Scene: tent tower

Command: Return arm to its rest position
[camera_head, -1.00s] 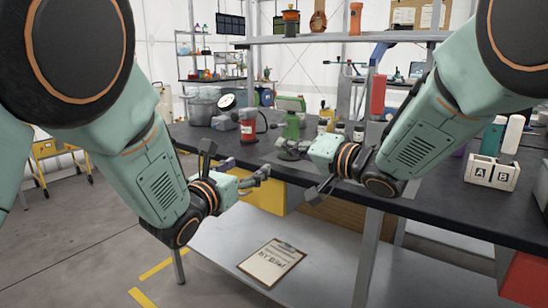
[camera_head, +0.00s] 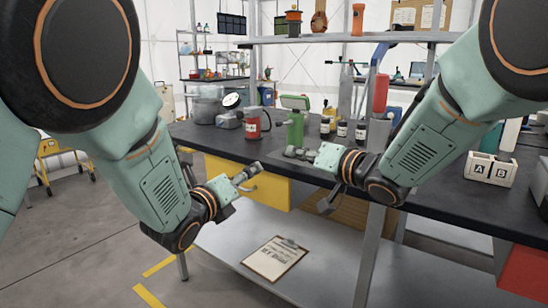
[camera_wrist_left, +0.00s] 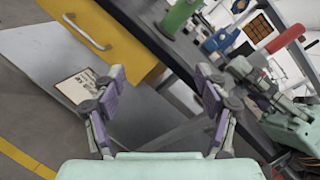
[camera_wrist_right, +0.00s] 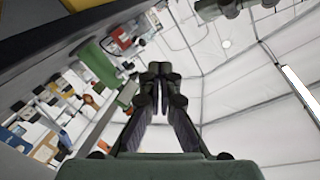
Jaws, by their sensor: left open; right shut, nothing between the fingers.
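My right gripper (camera_head: 299,153) is over the front part of the dark bench top (camera_head: 455,208), pointing left in the head view. In the right wrist view its fingertips (camera_wrist_right: 160,72) meet, with nothing between them. My left gripper (camera_head: 247,176) is in front of the bench's front edge, near the yellow drawer (camera_head: 222,172). In the left wrist view its fingers (camera_wrist_left: 160,85) stand wide apart and empty. The two grippers are apart, with the right one slightly higher in the head view.
A green device (camera_head: 295,126), a red canister (camera_head: 252,126) and several small dark bottles stand on the bench behind the grippers. A white holder marked A and B (camera_head: 490,169) stands at the right. A clipboard (camera_head: 275,258) lies on the lower shelf (camera_head: 225,240).

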